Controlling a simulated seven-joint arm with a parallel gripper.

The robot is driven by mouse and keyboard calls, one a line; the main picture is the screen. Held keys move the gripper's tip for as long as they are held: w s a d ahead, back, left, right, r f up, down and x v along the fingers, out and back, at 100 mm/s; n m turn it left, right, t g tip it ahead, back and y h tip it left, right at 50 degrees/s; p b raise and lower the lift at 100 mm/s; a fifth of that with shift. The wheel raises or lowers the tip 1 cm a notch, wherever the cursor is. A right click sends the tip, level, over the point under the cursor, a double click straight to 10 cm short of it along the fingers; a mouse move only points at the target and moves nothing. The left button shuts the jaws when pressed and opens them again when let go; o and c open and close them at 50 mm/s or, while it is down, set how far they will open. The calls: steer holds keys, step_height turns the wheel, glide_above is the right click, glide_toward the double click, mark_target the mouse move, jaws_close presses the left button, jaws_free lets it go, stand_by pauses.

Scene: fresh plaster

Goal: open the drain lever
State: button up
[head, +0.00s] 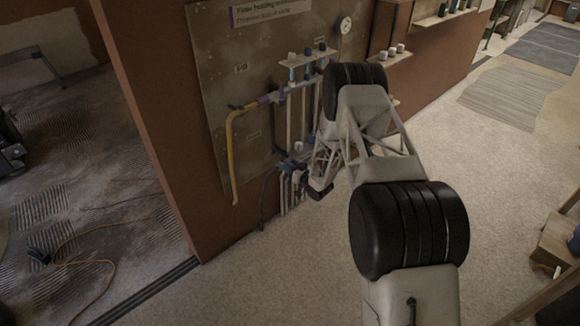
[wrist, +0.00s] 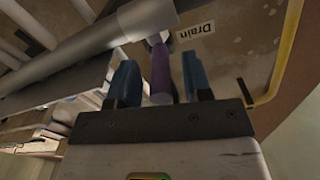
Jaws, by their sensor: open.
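The drain lever (wrist: 160,78) is a purple handle in the wrist view. It stands below a grey pipe (wrist: 95,45), beside a white label (wrist: 194,30) that reads "Drain". My gripper (wrist: 160,62) is open, with one blue finger on each side of the lever. In the head view my gripper (head: 291,164) is at the lower part of the pipe board (head: 225,120). There the lever is too small or hidden to make out.
A yellow pipe (head: 229,150) runs down the left of the board, with a purple fitting (head: 265,99) at its top. Vertical pipes stand close to my gripper. A round gauge (head: 344,25) is at the upper right. The floor (head: 330,270) in front is clear.

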mark_target(282, 162)
steer(key=shift+w+a, duration=0.25)
jaws_close()
steer(key=shift+s+a+h, duration=0.1)
steer(key=shift+h, duration=0.2)
stand_by(0.3)
steer(key=shift+s+a+m+t+h, duration=0.2)
steer(key=shift+a+m+t+h, duration=0.25)
steer(key=shift+m+t+h, duration=0.7)
steer(key=shift+s+a+m+t+h, duration=0.25)
steer(key=shift+a+m+t+h, duration=0.25)
steer(key=shift+m+h, duration=1.15)
steer(key=shift+s+a+m+t+h, duration=0.2)
steer(key=shift+a+m+t+h, duration=0.5)
steer(key=shift+h, duration=1.2)
steer(key=shift+d+m+h, duration=0.2)
steer(key=shift+m+h, duration=0.1)
